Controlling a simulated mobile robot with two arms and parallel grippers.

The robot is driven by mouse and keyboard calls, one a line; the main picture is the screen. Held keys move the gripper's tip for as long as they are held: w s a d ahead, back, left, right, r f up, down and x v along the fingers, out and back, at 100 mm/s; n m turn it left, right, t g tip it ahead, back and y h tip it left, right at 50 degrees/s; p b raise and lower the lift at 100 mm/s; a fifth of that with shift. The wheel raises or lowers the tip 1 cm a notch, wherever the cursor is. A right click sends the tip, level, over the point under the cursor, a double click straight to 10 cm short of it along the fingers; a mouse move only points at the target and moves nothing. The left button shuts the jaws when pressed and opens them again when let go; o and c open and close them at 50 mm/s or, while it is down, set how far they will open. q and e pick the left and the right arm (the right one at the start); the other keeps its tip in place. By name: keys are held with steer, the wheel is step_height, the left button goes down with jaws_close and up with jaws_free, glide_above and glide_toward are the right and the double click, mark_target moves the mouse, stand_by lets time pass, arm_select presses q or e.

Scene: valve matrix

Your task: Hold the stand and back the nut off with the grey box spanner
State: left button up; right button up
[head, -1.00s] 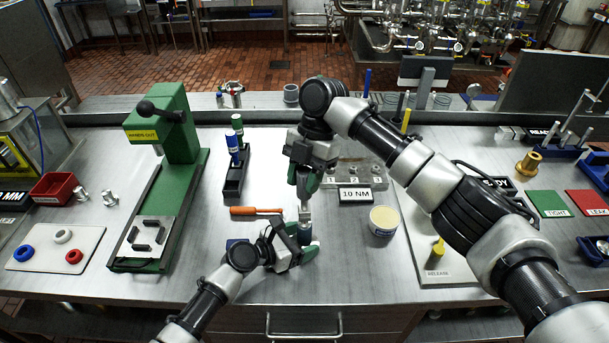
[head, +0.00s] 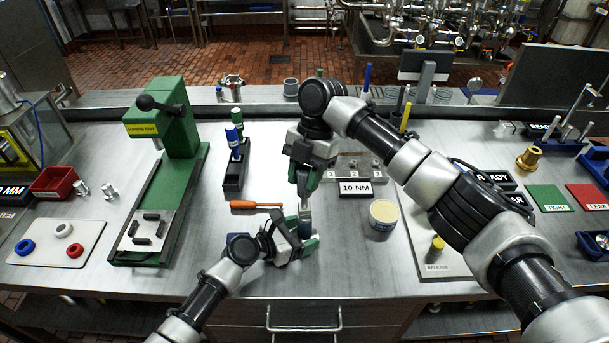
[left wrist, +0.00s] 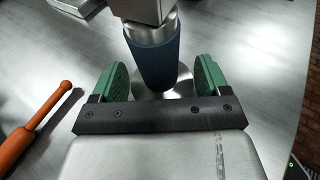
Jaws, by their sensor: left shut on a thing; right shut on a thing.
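My right gripper (head: 304,186) comes down from above and is shut on the grey box spanner (head: 304,206), which points downward. The spanner is directly over a stand with a dark blue sleeve, and its lower end meets the stand's top. In the left wrist view the blue sleeve (left wrist: 153,58) rises between the green pads of my left gripper (left wrist: 160,82), with a round silver base below it. My left gripper is shut on the stand low down, near the front of the bench. The nut is hidden, and the pad contact is not clear.
An orange-handled tool (head: 257,205) lies just left of the grippers. A cream-topped tub (head: 383,216) and the 10 NM sign (head: 356,189) are to the right. A green press (head: 168,180) stands at left. Bare bench lies in front.

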steer(key=n+h, duration=0.1)
steer(key=n, duration=0.2)
steer(key=n+h, duration=0.1)
steer(key=n, duration=0.2)
steer(key=shift+n+g, duration=0.3)
steer(key=n+h, duration=0.1)
steer(key=n, duration=0.2)
steer(key=shift+h, duration=0.4)
steer(key=n+h, duration=0.1)
steer(key=n, duration=0.2)
steer(key=shift+n+t, duration=0.4)
